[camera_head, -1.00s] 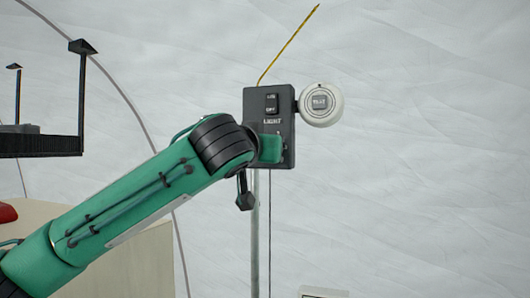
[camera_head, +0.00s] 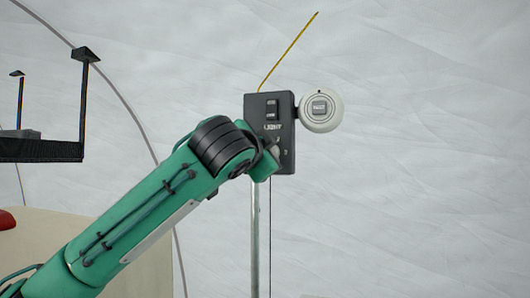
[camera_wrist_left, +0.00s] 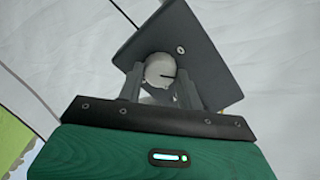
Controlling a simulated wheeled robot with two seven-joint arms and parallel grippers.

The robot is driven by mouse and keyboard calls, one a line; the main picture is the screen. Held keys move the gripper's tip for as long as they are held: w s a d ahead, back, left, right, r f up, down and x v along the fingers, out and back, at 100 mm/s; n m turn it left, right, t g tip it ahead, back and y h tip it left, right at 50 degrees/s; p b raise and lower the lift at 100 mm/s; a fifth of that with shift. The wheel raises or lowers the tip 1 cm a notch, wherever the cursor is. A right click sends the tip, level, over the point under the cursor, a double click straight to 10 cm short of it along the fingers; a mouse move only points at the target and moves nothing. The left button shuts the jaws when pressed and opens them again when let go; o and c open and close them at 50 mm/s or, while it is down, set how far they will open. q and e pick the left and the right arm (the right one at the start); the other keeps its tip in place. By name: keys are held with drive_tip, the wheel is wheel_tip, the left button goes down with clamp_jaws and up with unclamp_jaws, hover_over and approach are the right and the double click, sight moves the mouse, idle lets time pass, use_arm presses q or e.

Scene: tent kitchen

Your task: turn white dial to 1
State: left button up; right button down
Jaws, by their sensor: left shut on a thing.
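The white dial (camera_wrist_left: 161,71) is on the face of a dark control box and has a dark pointer line, seen in the left wrist view. My left gripper (camera_wrist_left: 160,92) has a finger on each side of it and is shut on it. In the head view the control box (camera_head: 284,106) is mounted on a pole, with a light switch above and faint markings lower down. My left arm hides most of the dial there, and the fingertips are hidden. I cannot read which number the pointer is at. My right gripper is in neither view.
A round white device (camera_head: 320,122) is attached to the box's right side. A yellow rod (camera_head: 288,50) rises from its top. A metal pole (camera_head: 255,235) supports it. A dark shelf (camera_head: 40,150) is at the left. The pale tent wall behind is clear at right.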

use_arm(q)
drive_tip(key=shift+m, duration=0.6)
drive_tip(key=o, duration=1)
drive_tip(key=b+v, duration=0.7)
drive_tip(key=v, duration=0.7)
